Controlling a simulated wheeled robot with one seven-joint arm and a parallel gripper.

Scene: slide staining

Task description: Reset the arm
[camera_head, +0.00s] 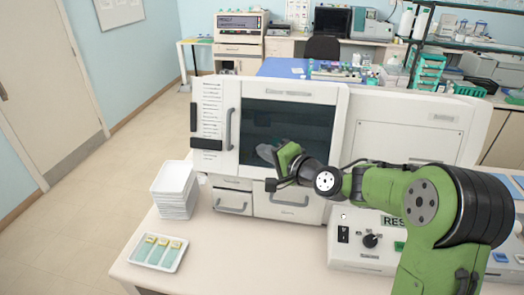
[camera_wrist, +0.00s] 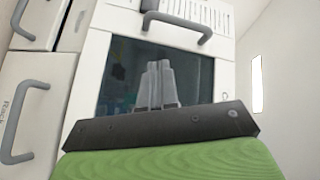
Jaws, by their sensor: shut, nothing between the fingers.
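My green arm reaches in from the right in the head view. My gripper (camera_head: 266,153) is raised in front of the dark window of the white staining machine (camera_head: 285,92). In the wrist view my gripper (camera_wrist: 157,66) shows its two pale fingers side by side, shut and empty. Behind them is the dark window (camera_wrist: 205,75), with a grey handle (camera_wrist: 172,22) above it in that tilted picture. I cannot tell whether the fingers touch the machine.
A stack of white trays (camera_head: 175,190) stands on the bench left of the machine. A white tray (camera_head: 135,253) with several yellow-labelled slides lies at the front left. A control box with a knob (camera_head: 370,240) sits below my arm. The bench front middle is clear.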

